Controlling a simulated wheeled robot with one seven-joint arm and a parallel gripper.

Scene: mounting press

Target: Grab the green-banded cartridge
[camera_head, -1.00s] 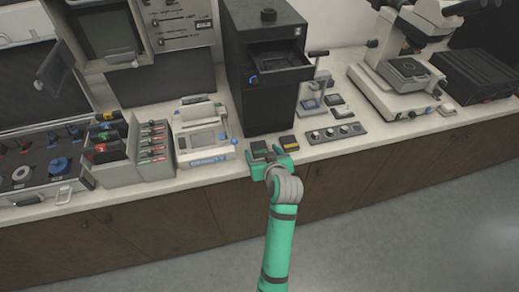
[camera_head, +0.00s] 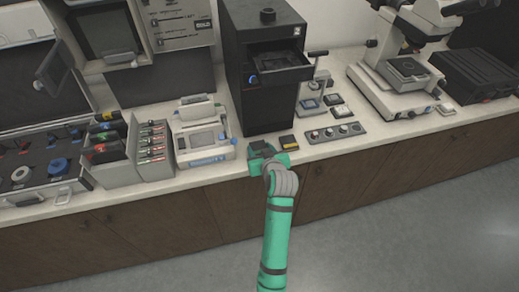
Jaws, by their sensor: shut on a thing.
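My gripper (camera_head: 264,154) is at the counter's front edge, in front of the black cabinet. It is shut on a small dark cartridge (camera_head: 261,147), which I take as the green-banded cartridge. The jaws cover much of it, and its band is not clear against my green gripper. A second dark cartridge with a yellow band (camera_head: 289,142) lies just to the right, apart from the held one.
The black cabinet (camera_head: 268,95) with an open drawer stands right behind my gripper. A light blue-and-white device (camera_head: 203,145) stands to the left. A strip of knobs (camera_head: 337,132) lies to the right, and a microscope (camera_head: 396,80) stands beyond it.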

